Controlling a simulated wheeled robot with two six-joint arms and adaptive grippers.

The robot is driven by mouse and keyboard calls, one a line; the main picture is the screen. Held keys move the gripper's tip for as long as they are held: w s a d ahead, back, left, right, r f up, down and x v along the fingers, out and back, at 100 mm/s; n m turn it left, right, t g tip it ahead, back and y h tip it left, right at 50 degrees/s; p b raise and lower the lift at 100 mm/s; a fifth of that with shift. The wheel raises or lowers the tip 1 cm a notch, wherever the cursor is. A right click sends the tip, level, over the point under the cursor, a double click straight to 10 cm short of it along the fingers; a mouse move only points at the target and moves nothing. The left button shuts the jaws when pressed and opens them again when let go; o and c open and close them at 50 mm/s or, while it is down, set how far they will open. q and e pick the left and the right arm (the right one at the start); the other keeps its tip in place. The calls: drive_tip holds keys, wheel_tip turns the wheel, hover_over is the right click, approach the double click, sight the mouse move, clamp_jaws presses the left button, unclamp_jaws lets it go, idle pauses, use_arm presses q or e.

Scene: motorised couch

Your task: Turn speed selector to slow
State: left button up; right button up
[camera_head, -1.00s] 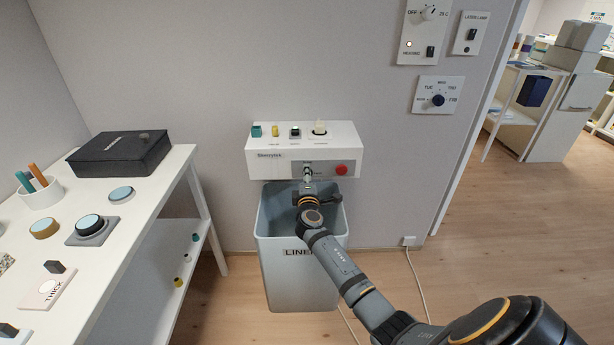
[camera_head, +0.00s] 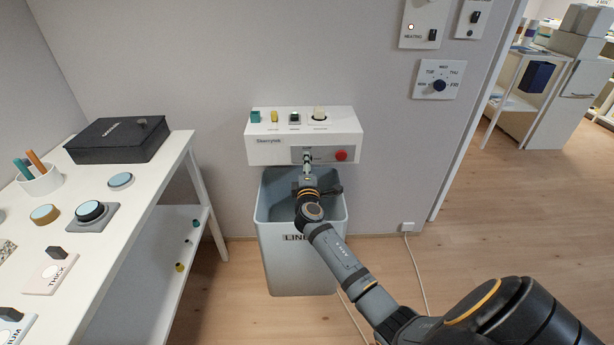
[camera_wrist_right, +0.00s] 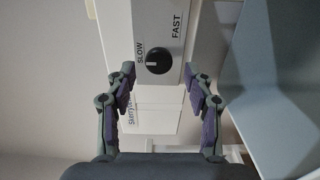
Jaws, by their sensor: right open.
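The white mark lies on the knob's left side, toward the word SLOW (camera_wrist_right: 140,54); FAST (camera_wrist_right: 178,25) is printed at upper right. My right gripper (camera_wrist_right: 158,82) is open, its purple-padded fingers on either side of the knob with visible gaps. My left gripper is not in view.
A red button (camera_head: 341,155) is right of the selector on the same face. A grey LINEN bin (camera_head: 330,265) stands below my right gripper. A white table (camera_head: 135,205) with a black case (camera_head: 118,140) is at left.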

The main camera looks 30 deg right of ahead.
drive_tip(key=v, duration=0.9)
drive_tip(key=shift+s, duration=0.3)
drive_tip(key=s+a+f+m+g+y, duration=0.1)
drive_tip(key=s+f+m+g+y, duration=0.3)
drive_tip(key=f, duration=1.1)
drive_tip(key=s+a+f+m+g+y, duration=0.1)
drive_tip(key=s+f+g, duration=0.2)
drive_tip(key=s+f, duration=0.8)
drive_tip(key=s+a+f+m+g+y, duration=0.15)
drive_tip(key=s+f, duration=0.25)
drive_tip(key=f, duration=0.4)
drive_tip(key=s+a+f+m+g+y, duration=0.1)
drive_tip(key=s+a+f+m+g, duration=0.1)
drive_tip(key=s+f, duration=0.5)
drive_tip(key=s+a+f+m+g+y, duration=0.1)
drive_tip(key=s+a+f+m+g, duration=0.15)
drive_tip(key=s+f, duration=0.6)
use_arm(q)
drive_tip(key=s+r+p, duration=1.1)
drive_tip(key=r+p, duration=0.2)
drive_tip(key=p, duration=0.6)
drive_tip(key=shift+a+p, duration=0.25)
drive_tip(key=shift+p, duration=0.05)
use_arm(e)
drive_tip(key=s+r+g, duration=0.1)
drive_tip(key=s+r, duration=1.1)
drive_tip(key=r, duration=0.1)
drive_tip(key=shift+s+d, duration=0.35)
